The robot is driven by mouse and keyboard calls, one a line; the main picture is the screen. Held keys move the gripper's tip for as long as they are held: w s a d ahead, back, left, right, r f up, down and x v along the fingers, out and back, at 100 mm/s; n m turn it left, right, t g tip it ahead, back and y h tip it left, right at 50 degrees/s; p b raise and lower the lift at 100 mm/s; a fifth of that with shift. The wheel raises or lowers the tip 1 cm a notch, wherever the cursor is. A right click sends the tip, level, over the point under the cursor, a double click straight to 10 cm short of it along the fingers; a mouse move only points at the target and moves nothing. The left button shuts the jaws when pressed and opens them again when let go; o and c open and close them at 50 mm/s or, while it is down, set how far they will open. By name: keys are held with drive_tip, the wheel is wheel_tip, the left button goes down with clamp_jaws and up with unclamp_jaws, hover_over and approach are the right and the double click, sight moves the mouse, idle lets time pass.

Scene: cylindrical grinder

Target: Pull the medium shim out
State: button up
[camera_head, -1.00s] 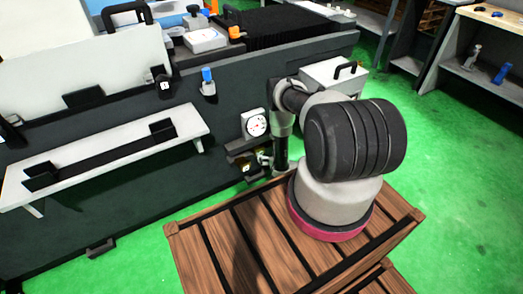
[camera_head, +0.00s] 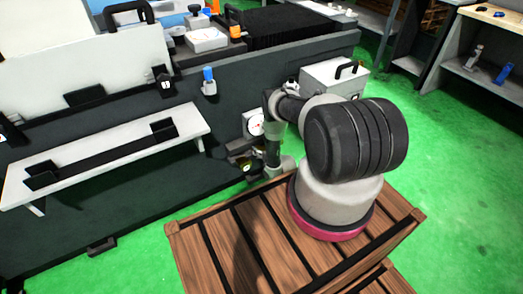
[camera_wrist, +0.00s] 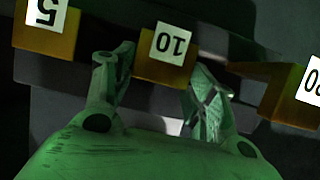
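In the wrist view, the shim labelled 10 (camera_wrist: 167,68), the middle of three yellow-brown shims, sits in a dark holder, its label upside down. My gripper (camera_wrist: 163,75) is open, one finger on each side of this shim. A dark gap shows at the left finger; whether the right finger touches the shim I cannot tell. In the head view, my gripper (camera_head: 246,165) is at the small shim holder on the machine's front, mostly hidden by the arm.
In the wrist view, a shim labelled 5 (camera_wrist: 45,35) is at the left and one labelled 20 (camera_wrist: 292,95) at the right, near the right finger. A wooden pallet (camera_head: 215,240) lies below.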

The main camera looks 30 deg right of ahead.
drive_tip(key=c, duration=0.8)
drive_tip(key=shift+s, duration=2.7)
drive_tip(key=shift+f, duration=0.1)
drive_tip(key=o, duration=1.4)
drive_tip(key=shift+d, duration=0.1)
drive_tip(key=shift+o, duration=0.2)
drive_tip(key=shift+s, duration=0.1)
drive_tip(key=v, duration=1.2)
